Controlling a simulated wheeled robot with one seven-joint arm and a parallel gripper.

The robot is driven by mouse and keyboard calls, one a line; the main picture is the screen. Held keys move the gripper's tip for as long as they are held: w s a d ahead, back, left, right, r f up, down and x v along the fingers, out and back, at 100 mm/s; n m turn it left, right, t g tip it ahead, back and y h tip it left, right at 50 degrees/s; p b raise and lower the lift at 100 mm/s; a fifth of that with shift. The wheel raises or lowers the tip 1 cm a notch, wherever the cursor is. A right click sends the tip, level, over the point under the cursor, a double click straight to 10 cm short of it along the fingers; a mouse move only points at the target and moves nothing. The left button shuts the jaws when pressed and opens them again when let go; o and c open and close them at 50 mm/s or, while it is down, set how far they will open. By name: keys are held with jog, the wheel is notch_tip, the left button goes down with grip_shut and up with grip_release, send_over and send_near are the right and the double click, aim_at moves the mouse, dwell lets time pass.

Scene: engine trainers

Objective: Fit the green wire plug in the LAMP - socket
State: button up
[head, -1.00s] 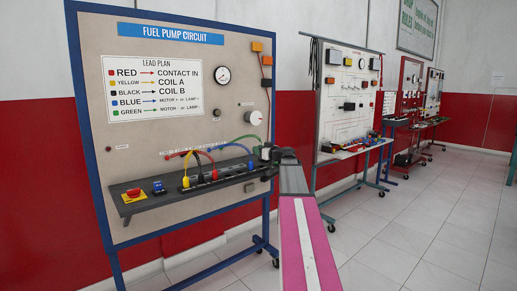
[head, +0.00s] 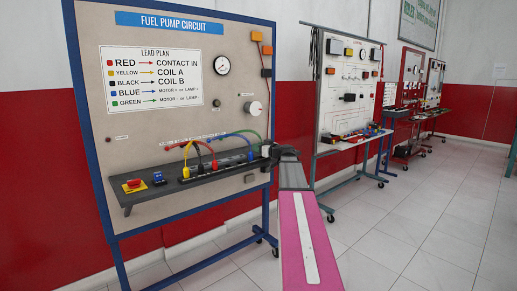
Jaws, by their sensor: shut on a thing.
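The fuel pump circuit board (head: 130,190) stands on the left with a dark socket shelf (head: 222,167) along its lower part. My gripper (head: 266,151) is at the shelf's right end, shut on the green wire's plug. The green wire (head: 243,131) arcs from the board to my gripper. The plug itself and the LAMP - socket are hidden or too small to make out, so I cannot tell whether the plug touches a socket.
A white trainer board (head: 345,110) stands to the right. The tiled floor (head: 400,235) at right is clear.

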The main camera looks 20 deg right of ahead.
jog(key=shift+f, duration=0.85)
dwell(0.7)
jog(key=o, duration=0.7)
jog(key=shift+r+v, duration=0.25)
jog(key=shift+v, duration=0.9)
jog(key=shift+r+v, duration=0.2)
jog(key=shift+v, duration=0.95)
jog(key=shift+r, duration=0.15)
jog(key=shift+r, duration=3.15)
